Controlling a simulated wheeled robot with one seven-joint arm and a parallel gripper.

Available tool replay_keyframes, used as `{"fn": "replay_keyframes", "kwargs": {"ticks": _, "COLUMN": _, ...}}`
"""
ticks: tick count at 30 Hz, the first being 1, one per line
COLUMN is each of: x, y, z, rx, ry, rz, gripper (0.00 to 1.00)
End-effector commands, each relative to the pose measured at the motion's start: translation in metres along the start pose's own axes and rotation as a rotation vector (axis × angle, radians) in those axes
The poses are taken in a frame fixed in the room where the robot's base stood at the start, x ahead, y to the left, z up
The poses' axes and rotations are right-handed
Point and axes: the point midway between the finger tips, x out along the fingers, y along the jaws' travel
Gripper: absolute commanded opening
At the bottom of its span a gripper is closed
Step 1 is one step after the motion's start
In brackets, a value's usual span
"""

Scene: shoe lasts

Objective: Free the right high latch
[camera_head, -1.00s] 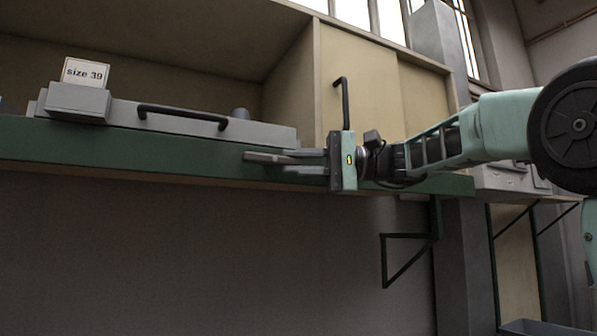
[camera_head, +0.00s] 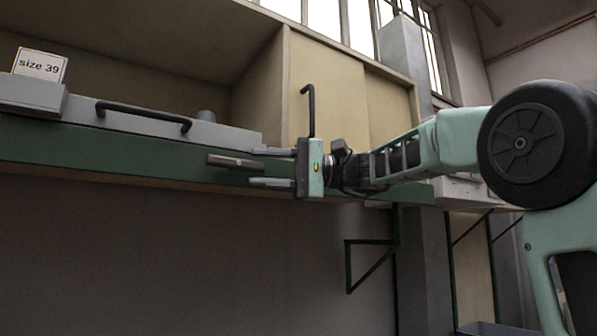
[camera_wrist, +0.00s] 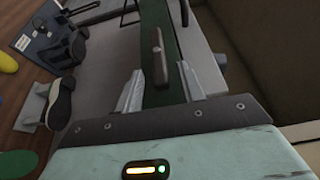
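A grey-brown bar (camera_head: 235,161), which looks like the latch, lies level against the green beam (camera_head: 100,145) in the head view. The wrist view shows the bar (camera_wrist: 157,58) over the green strip, in line with the gap between my fingers. My gripper (camera_head: 254,167) is open. Its fingers point left along the beam, one above and one below the bar's right end. In the wrist view the gripper (camera_wrist: 159,78) has a finger on each side of the bar's near end, with gaps visible. Whether either finger touches it, I cannot tell.
Above the beam is a grey cover (camera_head: 225,136) with a black handle (camera_head: 143,115) and a "size 39" card (camera_head: 40,65). A beige panel (camera_head: 340,85) with an upright black handle (camera_head: 309,112) stands behind my gripper. A shoe (camera_wrist: 60,104) shows in the wrist view.

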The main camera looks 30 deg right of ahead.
Motion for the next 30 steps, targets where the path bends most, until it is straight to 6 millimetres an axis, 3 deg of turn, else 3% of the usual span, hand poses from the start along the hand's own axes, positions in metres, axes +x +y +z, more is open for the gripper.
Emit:
{"fn": "replay_keyframes", "kwargs": {"ticks": 18, "x": -0.132, "y": 0.002, "z": -0.001, "rx": 0.001, "ry": 0.006, "rz": 0.001, "gripper": 0.39}}
{"fn": "replay_keyframes", "kwargs": {"ticks": 24, "x": -0.159, "y": 0.001, "z": -0.001, "rx": 0.002, "ry": 0.004, "rz": 0.001, "gripper": 0.39}}
{"fn": "replay_keyframes", "kwargs": {"ticks": 30, "x": -0.168, "y": 0.001, "z": 0.000, "rx": 0.001, "ry": 0.000, "rz": 0.000, "gripper": 0.39}}
